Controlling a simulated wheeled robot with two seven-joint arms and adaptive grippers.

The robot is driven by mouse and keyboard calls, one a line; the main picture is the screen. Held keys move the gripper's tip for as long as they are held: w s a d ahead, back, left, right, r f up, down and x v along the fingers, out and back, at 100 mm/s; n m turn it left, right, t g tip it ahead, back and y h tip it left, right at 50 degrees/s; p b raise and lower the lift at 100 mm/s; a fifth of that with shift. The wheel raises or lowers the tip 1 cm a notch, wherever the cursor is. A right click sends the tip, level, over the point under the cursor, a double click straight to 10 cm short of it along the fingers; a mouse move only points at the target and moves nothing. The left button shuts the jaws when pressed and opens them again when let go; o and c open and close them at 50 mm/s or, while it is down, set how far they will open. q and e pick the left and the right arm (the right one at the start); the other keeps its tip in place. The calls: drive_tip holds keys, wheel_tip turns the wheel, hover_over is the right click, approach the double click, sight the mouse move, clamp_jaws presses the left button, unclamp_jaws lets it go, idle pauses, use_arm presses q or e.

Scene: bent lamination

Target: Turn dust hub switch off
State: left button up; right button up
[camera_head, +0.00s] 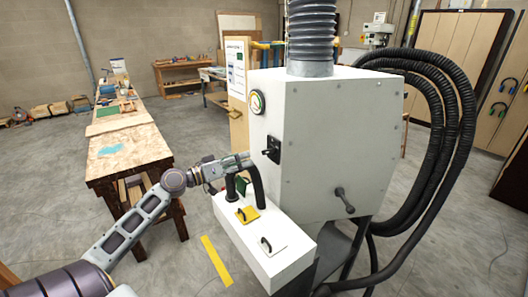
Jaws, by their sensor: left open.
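The dust hub (325,145) is a large pale grey cabinet at the middle right of the head view. Its switch (273,149) is a black plate with a dark lever on the left face, below a round gauge (257,103). My left gripper (250,160) is open, just left of the switch and above the low white box. A small gap seems to lie between its fingertips and the switch; contact cannot be told for sure. The switch's exact lever position is too small to tell. My right gripper is out of view.
A white box (265,262) with a black hose stub and yellow and white flaps juts out below the switch. Thick black hoses (455,140) loop at the right. A wooden workbench (120,150) stands at the left. Open floor lies between.

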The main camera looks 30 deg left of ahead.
sight(265, 152)
use_arm(q)
drive_tip(key=p+x, duration=0.1)
drive_tip(key=x, duration=0.4)
drive_tip(key=shift+w+d+r, duration=0.1)
drive_tip(key=shift+w, duration=0.15)
drive_tip(key=shift+p+x, duration=0.65)
drive_tip(key=shift+x, duration=0.9)
drive_tip(key=shift+w+d, duration=0.25)
drive_tip(key=shift+w, duration=0.4)
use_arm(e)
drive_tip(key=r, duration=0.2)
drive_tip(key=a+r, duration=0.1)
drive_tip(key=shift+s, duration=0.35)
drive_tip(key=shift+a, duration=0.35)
use_arm(q)
drive_tip(key=shift+c, duration=0.5)
